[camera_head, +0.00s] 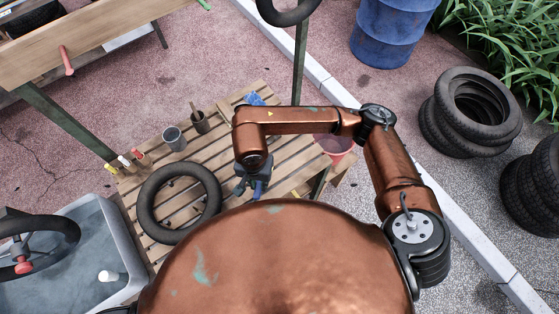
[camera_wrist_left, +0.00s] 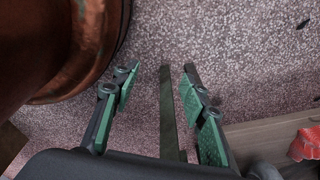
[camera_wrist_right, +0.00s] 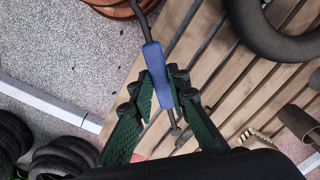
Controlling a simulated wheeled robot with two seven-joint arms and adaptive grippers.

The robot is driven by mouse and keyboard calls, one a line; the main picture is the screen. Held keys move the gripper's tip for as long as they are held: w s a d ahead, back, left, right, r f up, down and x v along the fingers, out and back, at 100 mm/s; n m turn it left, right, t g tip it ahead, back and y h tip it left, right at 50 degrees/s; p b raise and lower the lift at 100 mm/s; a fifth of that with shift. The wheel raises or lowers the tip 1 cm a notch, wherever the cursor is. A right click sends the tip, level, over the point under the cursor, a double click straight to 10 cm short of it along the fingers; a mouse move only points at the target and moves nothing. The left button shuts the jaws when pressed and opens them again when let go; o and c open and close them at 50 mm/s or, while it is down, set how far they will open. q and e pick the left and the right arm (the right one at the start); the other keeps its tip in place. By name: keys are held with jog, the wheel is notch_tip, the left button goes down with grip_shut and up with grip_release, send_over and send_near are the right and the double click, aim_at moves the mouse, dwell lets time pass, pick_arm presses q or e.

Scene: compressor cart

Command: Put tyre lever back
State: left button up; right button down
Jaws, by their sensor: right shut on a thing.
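My right gripper (camera_head: 252,184) is over the slatted wooden table (camera_head: 225,195) in the head view. In the right wrist view, my right gripper (camera_wrist_right: 160,84) is shut on the blue handle of the tyre lever (camera_wrist_right: 156,66). The lever's dark metal ends stick out past both ends of the handle. Whether it touches the slats I cannot tell. My left gripper (camera_wrist_left: 160,72) shows only in the left wrist view; its fingers are apart, with a dark green post (camera_wrist_left: 168,110) seen between them.
A black tyre (camera_head: 146,208) lies on the table, left of my right gripper. A grey cup (camera_head: 174,138) and a brown pot with tools (camera_head: 200,124) stand behind it.

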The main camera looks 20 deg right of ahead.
jog(key=w+d+f, duration=0.3)
jog(key=w+d, duration=0.2)
jog(key=d, duration=0.1)
send_over(282, 172)
jog(key=f, duration=0.3)
jog(key=s+a+f, duration=0.1)
jog(key=f, duration=0.1)
jog(key=shift+f+p, duration=0.1)
jog(key=shift+p, duration=0.3)
jog(key=shift+w+d+f, duration=0.2)
jog(key=shift+w, duration=0.05)
jog(key=shift+w+d+f, duration=0.1)
jog(key=shift+d+f, duration=0.05)
jog(key=shift+f, duration=0.1)
jog(key=f, duration=0.3)
jog(key=shift+w+d, duration=0.1)
jog(key=shift+d, duration=0.1)
jog(key=shift+f, duration=0.3)
pick_arm(q)
jog(key=s, duration=0.1)
jog(key=s+r, duration=0.1)
jog(key=s, duration=0.1)
jog(key=shift+a+r, duration=0.15)
pick_arm(e)
jog(key=shift+w, duration=0.1)
